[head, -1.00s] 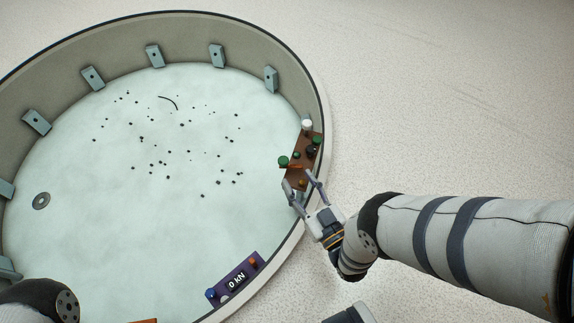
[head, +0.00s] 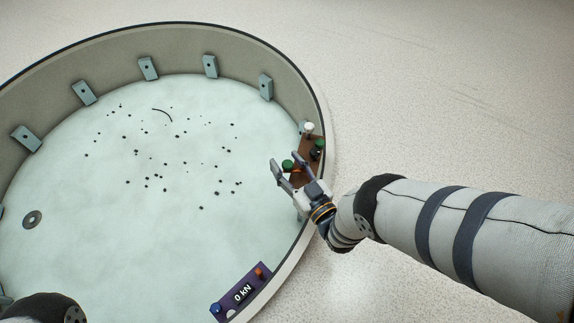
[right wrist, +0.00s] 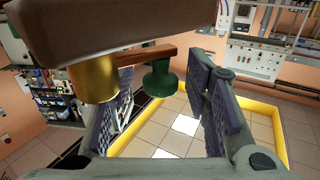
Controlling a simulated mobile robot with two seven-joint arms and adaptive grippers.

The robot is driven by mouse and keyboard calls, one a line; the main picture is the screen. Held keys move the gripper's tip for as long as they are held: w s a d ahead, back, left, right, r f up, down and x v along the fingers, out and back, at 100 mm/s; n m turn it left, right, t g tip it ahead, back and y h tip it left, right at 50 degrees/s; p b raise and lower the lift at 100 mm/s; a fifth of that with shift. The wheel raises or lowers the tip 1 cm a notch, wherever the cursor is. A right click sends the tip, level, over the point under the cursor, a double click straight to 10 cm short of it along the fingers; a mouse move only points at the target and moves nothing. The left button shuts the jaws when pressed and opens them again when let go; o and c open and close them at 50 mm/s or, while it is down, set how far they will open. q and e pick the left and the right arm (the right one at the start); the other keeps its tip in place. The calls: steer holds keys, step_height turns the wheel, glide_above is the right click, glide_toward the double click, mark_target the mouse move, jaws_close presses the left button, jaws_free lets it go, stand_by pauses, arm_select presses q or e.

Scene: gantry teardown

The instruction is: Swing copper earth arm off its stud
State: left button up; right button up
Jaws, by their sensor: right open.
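A brown panel (head: 313,146) sits on the right rim of the round pit, with green, white and black knobs. In the right wrist view its underside (right wrist: 130,18) fills the top, with a brass stud (right wrist: 93,80) below it. A copper-brown arm (right wrist: 150,55) runs from beside the stud to a green knob (right wrist: 160,84), which also shows in the head view (head: 287,165). My right gripper (head: 284,158) is open. The green knob appears between its fingers; I cannot tell whether they touch it. My left arm shows only at the bottom left; its gripper is out of view.
A purple gauge box (head: 240,293) reading 0 kN stands at the pit's lower right edge. Grey blocks (head: 148,68) line the pit wall (head: 190,45). Small dark bits and a ring (head: 32,220) lie on the pale floor. The ground right of the pit is clear.

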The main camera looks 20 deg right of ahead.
steer(key=shift+w+r, duration=0.1)
steer(key=shift+c, duration=0.4)
jaws_close()
steer(key=m+h, duration=0.1)
steer(key=h, duration=0.1)
steer(key=w+m+h+b, duration=0.1)
steer(key=shift+d+m+h, duration=0.1)
steer(key=shift+m+h, duration=0.2)
steer(key=shift+h, duration=0.1)
steer(key=shift+w+d+m+h, duration=0.2)
steer(key=shift+m+h, duration=0.3)
steer(key=shift+h, duration=0.5)
steer(key=shift+o, duration=0.4)
jaws_free()
